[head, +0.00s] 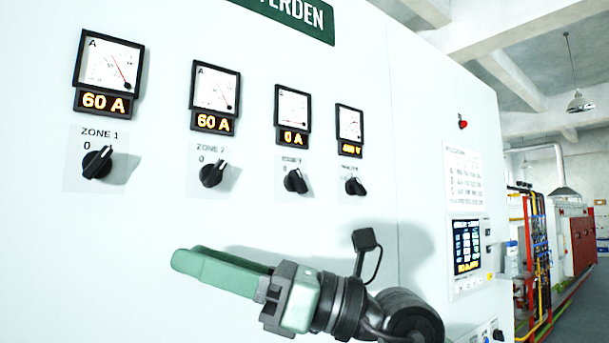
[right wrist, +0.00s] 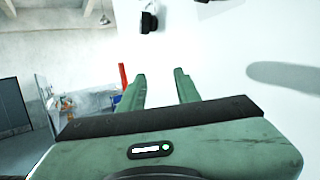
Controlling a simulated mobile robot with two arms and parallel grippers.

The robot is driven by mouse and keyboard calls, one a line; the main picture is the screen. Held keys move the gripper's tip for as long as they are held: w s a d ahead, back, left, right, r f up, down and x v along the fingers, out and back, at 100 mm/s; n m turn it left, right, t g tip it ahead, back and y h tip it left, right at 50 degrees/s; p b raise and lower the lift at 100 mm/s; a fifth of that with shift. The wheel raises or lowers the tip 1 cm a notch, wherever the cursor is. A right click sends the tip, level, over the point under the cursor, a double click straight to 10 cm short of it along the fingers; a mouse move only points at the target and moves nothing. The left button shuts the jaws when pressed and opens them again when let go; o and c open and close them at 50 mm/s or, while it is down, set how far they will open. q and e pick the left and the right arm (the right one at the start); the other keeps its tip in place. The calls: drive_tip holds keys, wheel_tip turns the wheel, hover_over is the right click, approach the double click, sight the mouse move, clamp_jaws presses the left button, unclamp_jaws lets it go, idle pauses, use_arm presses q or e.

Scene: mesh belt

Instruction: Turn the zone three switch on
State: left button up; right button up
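The third switch from the left, a black rotary knob (head: 295,181), sits on the white cabinet front under a meter whose display reads 0 A (head: 293,138). Its label is too blurred to read; by its place in the row it is zone three. My right gripper (head: 182,259) is in front of the cabinet, below the row of switches, fingers pointing left. In the right wrist view its two green fingers (right wrist: 160,78) stand apart with nothing between them. A black knob (right wrist: 149,20) shows beyond them at the top; which one I cannot tell. My left gripper is out of view.
The zone 1 knob (head: 97,163) and second knob (head: 213,173) are to the left, under 60 A displays. A fourth knob (head: 355,186) is to the right. A screen panel (head: 467,246) is near the cabinet's right edge. The cabinet face below the knobs is flat and bare.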

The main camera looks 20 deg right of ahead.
drive_tip(key=w+d+r+t+h, duration=0.3)
drive_tip(key=d+r+t+h, duration=0.1)
drive_tip(key=d+t+h, duration=0.15)
drive_tip(key=m+t+h, duration=0.4)
drive_tip(key=t+h, duration=0.1)
drive_tip(key=h, duration=0.4)
approach(300, 177)
drive_tip(key=shift+g+y, duration=0.25)
drive_tip(key=p+x, duration=0.1)
drive_tip(key=x, duration=0.1)
drive_tip(key=p+x, duration=0.1)
drive_tip(key=x, duration=0.2)
drive_tip(key=p+x, duration=0.1)
drive_tip(key=x, duration=0.1)
drive_tip(key=shift+w+d+r+p, duration=0.15)
drive_tip(key=shift+w+r+p, duration=0.1)
drive_tip(key=shift+r+p, duration=0.1)
drive_tip(key=shift+w+f, duration=0.15)
drive_tip(key=shift+w, duration=0.35)
clamp_jaws()
